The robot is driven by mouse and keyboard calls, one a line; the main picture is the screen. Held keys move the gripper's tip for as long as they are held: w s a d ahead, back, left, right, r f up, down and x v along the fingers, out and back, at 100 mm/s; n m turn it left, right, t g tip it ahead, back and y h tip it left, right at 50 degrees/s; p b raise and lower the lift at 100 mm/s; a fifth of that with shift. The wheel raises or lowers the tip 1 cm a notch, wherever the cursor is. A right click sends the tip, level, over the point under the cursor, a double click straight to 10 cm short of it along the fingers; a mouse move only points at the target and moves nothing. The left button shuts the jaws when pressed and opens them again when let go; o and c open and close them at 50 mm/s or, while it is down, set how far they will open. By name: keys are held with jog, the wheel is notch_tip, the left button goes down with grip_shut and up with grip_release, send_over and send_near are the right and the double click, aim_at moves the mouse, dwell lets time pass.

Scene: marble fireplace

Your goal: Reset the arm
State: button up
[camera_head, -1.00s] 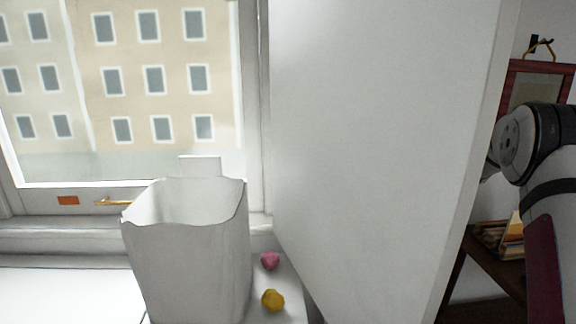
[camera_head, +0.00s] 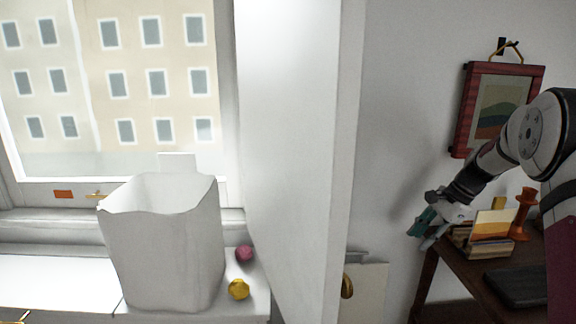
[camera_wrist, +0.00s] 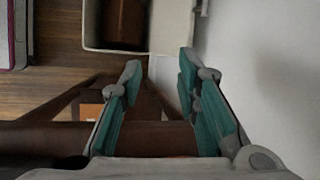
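My gripper (camera_head: 424,232) has teal finger pads and hangs down at the right in the head view, beside the left end of a dark brown desk. In the wrist view my gripper (camera_wrist: 160,75) has its two fingers spread apart with nothing between them. Beyond the fingers the wrist view shows the wooden floor (camera_wrist: 55,75) and part of a pale open box (camera_wrist: 172,28). My arm reaches in from the right edge of the head view.
A white panel (camera_head: 295,150) stands upright left of my gripper. A white bin (camera_head: 165,250), a pink lump (camera_head: 244,253) and a yellow lump (camera_head: 238,289) are by the window. The desk (camera_head: 455,275) holds books (camera_head: 470,240) and an orange holder (camera_head: 523,214). A framed picture (camera_head: 500,105) hangs above.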

jog(key=s+a+r+n+g+h, duration=0.1)
jog(key=s+a+r+n, duration=0.3)
jog(key=s+a+r, duration=0.5)
jog(key=s+a+r+n+h, duration=0.1)
jog(key=s+a+r+n, duration=0.4)
jog(key=s, duration=0.6)
jog(key=s+a+f+n+h, duration=0.1)
jog(key=s+n, duration=0.3)
jog(key=s, duration=0.9)
jog(key=s+a+f+n+h, duration=0.1)
jog(key=s+n+h, duration=0.15)
jog(key=s, duration=1.15)
notch_tip(320, 180, up, 18)
jog(key=t+y+p, duration=0.1)
jog(key=t+p, duration=0.2)
jog(key=p, duration=1.3)
jog(key=shift+w+a+n+p, duration=0.2)
jog(key=shift+a+n+p, duration=0.05)
jog(key=shift+n+p, duration=0.1)
